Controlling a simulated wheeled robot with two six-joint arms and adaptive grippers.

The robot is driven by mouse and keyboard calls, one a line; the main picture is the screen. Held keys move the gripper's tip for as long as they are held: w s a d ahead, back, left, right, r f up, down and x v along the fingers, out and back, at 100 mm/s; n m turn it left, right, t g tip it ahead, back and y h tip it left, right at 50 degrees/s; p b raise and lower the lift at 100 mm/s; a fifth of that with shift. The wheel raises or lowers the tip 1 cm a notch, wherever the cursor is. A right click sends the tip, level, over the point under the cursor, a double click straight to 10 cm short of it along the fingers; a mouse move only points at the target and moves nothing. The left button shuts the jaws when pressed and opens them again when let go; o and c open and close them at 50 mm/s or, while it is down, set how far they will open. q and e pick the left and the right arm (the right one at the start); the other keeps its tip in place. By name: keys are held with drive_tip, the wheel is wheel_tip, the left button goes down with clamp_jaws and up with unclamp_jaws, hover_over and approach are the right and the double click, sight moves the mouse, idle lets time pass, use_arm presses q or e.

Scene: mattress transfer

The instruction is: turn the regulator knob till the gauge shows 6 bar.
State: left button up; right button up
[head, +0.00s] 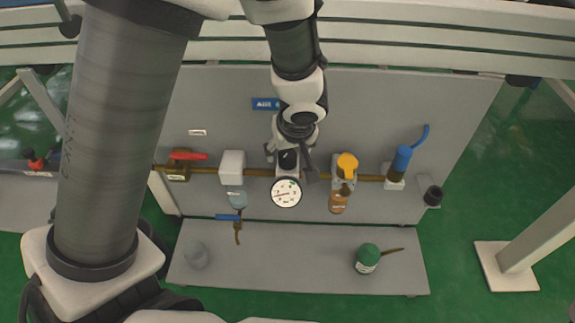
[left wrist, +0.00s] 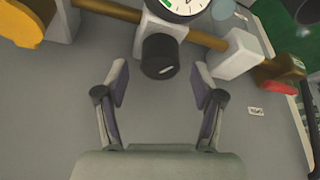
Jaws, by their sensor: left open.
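The round white gauge (head: 286,192) is on the brass pipe of the upright grey panel; its reading is too small to tell. In the left wrist view the gauge (left wrist: 184,5) is cut off by the top edge, and its needle is not readable. The black regulator knob (left wrist: 159,57) sticks out from a white block beside the gauge; it also shows in the head view (head: 289,160). My left gripper (left wrist: 160,78) is open, its fingertips on either side of the knob with gaps visible. In the head view the gripper (head: 290,164) is over the knob. My right gripper is not in view.
Along the pipe are a red-handled valve (head: 188,156), a white box (head: 232,165), a yellow-capped part (head: 347,165) and a blue-handled part (head: 403,158). A green-topped can (head: 368,257) and a grey cup (head: 196,255) stand on the lower shelf (head: 300,272).

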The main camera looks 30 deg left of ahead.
use_arm(q)
drive_tip(key=shift+b+x, duration=0.35)
drive_tip(key=shift+x, duration=0.8)
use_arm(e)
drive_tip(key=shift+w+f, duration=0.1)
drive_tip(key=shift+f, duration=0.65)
use_arm(q)
drive_tip(key=shift+c, duration=0.3)
drive_tip(key=c, duration=1.1)
drive_tip(key=shift+s, duration=0.1)
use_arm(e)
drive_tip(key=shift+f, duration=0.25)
